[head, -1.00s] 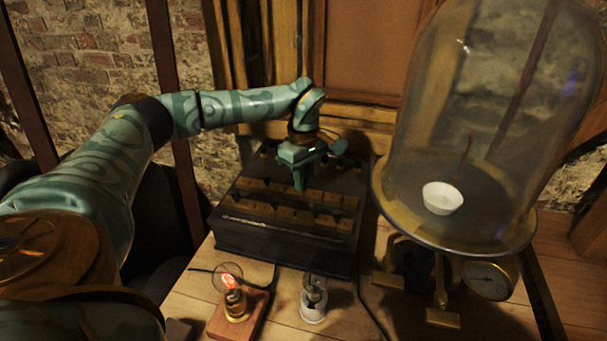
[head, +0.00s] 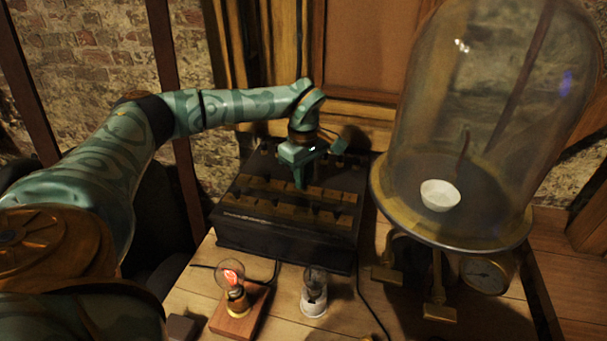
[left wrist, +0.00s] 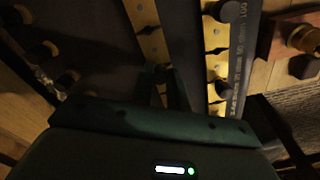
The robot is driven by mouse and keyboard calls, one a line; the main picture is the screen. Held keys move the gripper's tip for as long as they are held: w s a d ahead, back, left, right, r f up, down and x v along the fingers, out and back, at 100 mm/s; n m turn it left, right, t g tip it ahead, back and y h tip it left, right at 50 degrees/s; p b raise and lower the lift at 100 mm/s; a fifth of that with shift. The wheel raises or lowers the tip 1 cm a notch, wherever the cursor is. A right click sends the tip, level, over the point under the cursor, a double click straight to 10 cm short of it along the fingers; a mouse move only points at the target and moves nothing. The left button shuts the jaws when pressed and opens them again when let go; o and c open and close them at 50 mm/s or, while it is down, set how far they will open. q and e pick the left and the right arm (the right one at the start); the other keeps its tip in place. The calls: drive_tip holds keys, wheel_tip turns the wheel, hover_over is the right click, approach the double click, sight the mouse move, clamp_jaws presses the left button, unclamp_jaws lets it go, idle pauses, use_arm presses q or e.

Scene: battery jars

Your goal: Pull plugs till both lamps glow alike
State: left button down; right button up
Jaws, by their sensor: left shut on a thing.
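The dark plug box (head: 285,243) stands on the wooden table, with rows of brass blocks (head: 270,207) on top. My left gripper (head: 299,186) points down at the back row, its fingers shut on a plug too small and dark to make out. In the left wrist view the fingers (left wrist: 166,88) are close together over a brass strip (left wrist: 150,42); a black plug (left wrist: 222,88) sits in the other strip beside a numbered scale. The left lamp (head: 231,278) on a wooden base glows red. The right lamp (head: 314,283) on a white base looks dark. My right gripper is out of view.
A large glass bell jar (head: 475,110) with a white cup (head: 440,195) inside stands on brass legs at the right, near a gauge (head: 484,274). Dark knobs (left wrist: 45,50) line the back of the box. Cables run over the table in front.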

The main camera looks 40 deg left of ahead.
use_arm(q)
drive_tip(key=c, duration=1.3)
unclamp_jaws()
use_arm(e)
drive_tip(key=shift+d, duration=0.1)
use_arm(q)
wheel_tip(320, 180, up, 16)
drive_tip(key=p, duration=0.5)
drive_tip(key=shift+r+p, duration=0.1)
drive_tip(key=shift+p, duration=0.3)
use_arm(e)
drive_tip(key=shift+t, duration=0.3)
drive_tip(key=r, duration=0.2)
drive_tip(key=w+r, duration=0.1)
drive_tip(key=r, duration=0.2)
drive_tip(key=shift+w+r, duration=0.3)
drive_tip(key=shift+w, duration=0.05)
use_arm(q)
drive_tip(key=shift+r, duration=0.1)
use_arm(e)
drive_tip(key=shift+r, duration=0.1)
